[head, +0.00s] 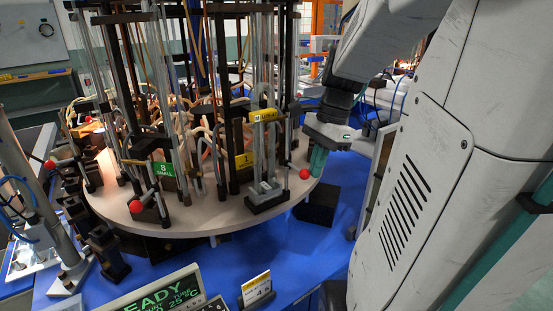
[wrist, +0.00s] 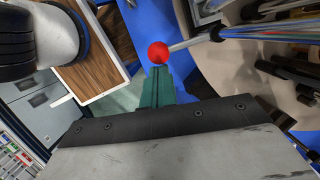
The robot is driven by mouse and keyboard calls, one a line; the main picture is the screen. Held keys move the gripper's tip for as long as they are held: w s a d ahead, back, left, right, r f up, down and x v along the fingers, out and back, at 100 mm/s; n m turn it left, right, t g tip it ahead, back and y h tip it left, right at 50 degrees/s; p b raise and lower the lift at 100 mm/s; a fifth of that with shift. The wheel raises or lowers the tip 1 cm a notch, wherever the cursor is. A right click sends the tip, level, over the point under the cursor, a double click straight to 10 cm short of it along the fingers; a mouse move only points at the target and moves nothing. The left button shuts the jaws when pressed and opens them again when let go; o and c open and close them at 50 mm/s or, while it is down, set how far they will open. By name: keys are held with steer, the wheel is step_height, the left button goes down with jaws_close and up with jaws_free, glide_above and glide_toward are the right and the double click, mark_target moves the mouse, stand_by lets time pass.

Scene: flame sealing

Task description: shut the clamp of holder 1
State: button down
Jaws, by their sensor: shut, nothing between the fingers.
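Holder 1 stands on the front of the round table (head: 225,222), marked by a yellow "1" tag (head: 244,160). Its clamp lever ends in a red ball (head: 304,174), low at the right of the holder. In the wrist view the red ball (wrist: 158,52) lies just beyond my fingertips, with its metal rod (wrist: 192,42) running right. My gripper (head: 318,162) has teal fingers, pressed together and empty, right beside the ball at the table's right edge. In the wrist view the gripper (wrist: 157,84) points at the ball; whether they touch I cannot tell.
Holder 8 with a green tag (head: 164,170) stands left of holder 1, with another red ball (head: 135,206). Tall rods and glass tubes crowd the round table. A black block (head: 318,205) stands below the table's right edge. A display panel (head: 155,292) is in front.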

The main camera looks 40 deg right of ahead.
steer(key=shift+r, duration=0.1)
steer(key=v, duration=0.9)
steer(key=shift+s+r, duration=0.15)
steer(key=shift+r, duration=0.25)
steer(key=shift+d, duration=0.1)
steer(key=s+a+f+n+h, duration=0.1)
steer(key=s+a+f+n, duration=0.1)
steer(key=a+n, duration=0.5)
steer(key=s+a+f+n+h, duration=0.1)
steer(key=s+a+f+n, duration=0.1)
steer(key=a+n, duration=0.4)
steer(key=s+a+f+n, duration=0.2)
steer(key=a+f+n, duration=0.2)
steer(key=a+n, duration=0.3)
steer(key=shift+s+a+f+n+t+h, duration=0.3)
steer(key=shift+s+a+f+t+h, duration=0.05)
steer(key=shift+s+t+h, duration=0.05)
stand_by(1.0)
